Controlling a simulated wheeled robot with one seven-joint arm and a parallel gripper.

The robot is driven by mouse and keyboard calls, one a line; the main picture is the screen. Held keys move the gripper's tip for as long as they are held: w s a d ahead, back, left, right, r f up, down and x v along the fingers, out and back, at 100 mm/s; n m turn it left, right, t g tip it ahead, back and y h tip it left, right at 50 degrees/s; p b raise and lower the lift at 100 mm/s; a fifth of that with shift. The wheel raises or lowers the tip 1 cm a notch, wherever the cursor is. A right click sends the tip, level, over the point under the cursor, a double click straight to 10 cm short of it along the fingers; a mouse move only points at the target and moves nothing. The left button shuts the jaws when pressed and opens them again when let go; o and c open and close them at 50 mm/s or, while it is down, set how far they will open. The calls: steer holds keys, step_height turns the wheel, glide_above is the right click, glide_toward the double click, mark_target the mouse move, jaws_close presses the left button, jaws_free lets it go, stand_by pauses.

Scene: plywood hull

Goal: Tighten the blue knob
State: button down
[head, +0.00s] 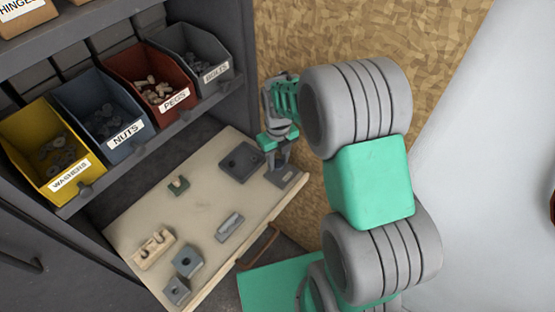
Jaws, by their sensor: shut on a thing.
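My gripper (279,160) points down at the far right corner of the pale board (205,204). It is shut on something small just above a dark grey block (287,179). The held thing is mostly hidden by the fingers, and its colour cannot be made out. I see no clearly blue knob anywhere in the open. Whether the held thing touches or sits in the block cannot be told from here.
A dark square tray (241,163) lies close left of my gripper. A green part (178,186), a grey bar (229,227), a beige holder (155,249) and two grey-blue blocks (187,261) lie on the board. Labelled bins (125,136) stand behind left; a chipboard wall (290,45) rises behind.

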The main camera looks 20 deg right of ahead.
mark_target(278, 163)
steer(key=shift+w+r, duration=0.2)
steer(key=shift+r, duration=0.05)
steer(key=c, duration=1.4)
jaws_free()
steer(key=o, duration=0.5)
steer(key=shift+s+f, duration=0.1)
steer(key=shift+s, duration=0.1)
steer(key=shift+c, duration=0.2)
step_height(278, 163, up, 8)
steer(key=shift+f, duration=0.1)
